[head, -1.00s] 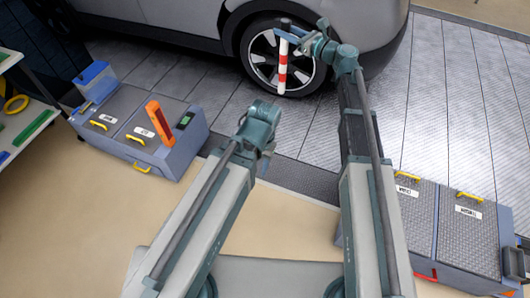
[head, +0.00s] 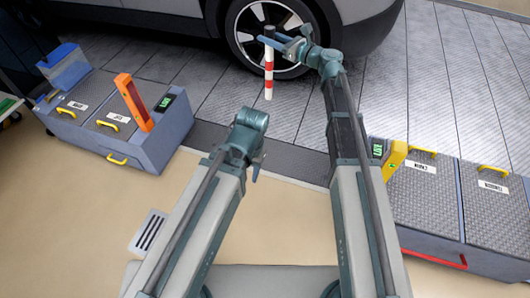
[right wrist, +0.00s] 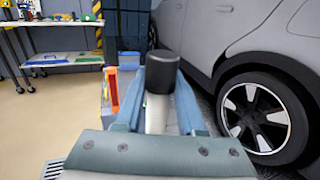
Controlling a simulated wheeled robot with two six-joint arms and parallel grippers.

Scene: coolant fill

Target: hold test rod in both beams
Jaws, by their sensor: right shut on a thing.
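The test rod (head: 268,80) is a red and white striped stick with a black top. It hangs about upright from my right gripper (head: 275,42), which is shut on its upper part. In the right wrist view its black top (right wrist: 161,74) stands between the fingers (right wrist: 160,105). An orange post (head: 132,101) stands on the left box beside a small green display. A yellow post (head: 393,160) stands on the right box, partly behind my right arm. The rod is between the two posts in the picture, apart from both. My left gripper (head: 250,160) hangs low; its fingers are unclear.
The left grey-blue box (head: 165,145) and right box (head: 480,258) stand on the floor with yellow handles. A car wheel (head: 246,25) is behind the rod. A blue bin (head: 64,68) sits at the far left box end. The paving between the boxes is clear.

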